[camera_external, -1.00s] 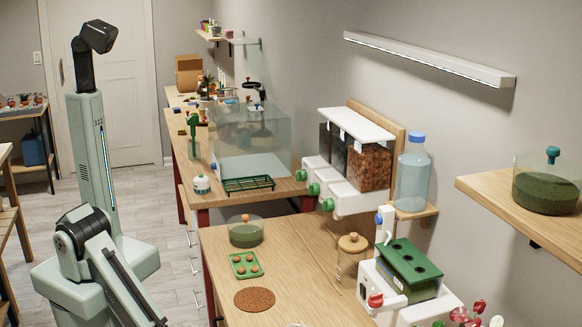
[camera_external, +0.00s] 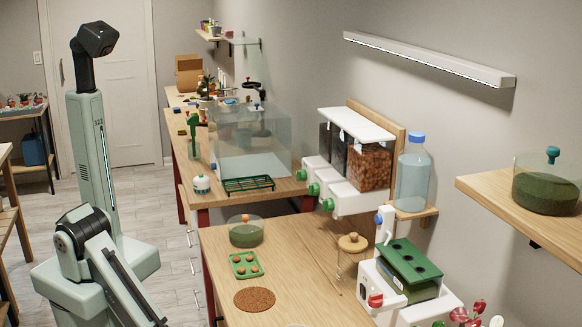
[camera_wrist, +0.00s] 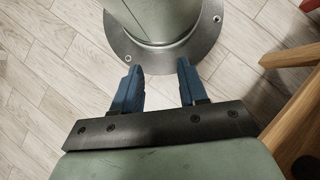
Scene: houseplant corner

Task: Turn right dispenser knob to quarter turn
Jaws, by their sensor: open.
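The dispenser stands against the wall in the external view, with clear bins over white housings. Several green knobs line its front. The right dispenser knob (camera_external: 327,204) is the one nearest the camera, below the bin of brown pellets (camera_external: 369,165). Its turn angle is too small to tell. My gripper (camera_wrist: 158,77) shows in the wrist view with two blue fingers apart and nothing between them. It points down over the floor and my round base. In the external view my gripper is out of frame below, well away from the dispenser.
The wooden bench (camera_external: 300,265) holds a glass bowl (camera_external: 245,232), a green tray (camera_external: 245,265), a brown round mat (camera_external: 254,299) and a lidded jar (camera_external: 352,248). A white device with a green top (camera_external: 409,262) stands at right. A water bottle (camera_external: 413,170) stands beside the dispenser.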

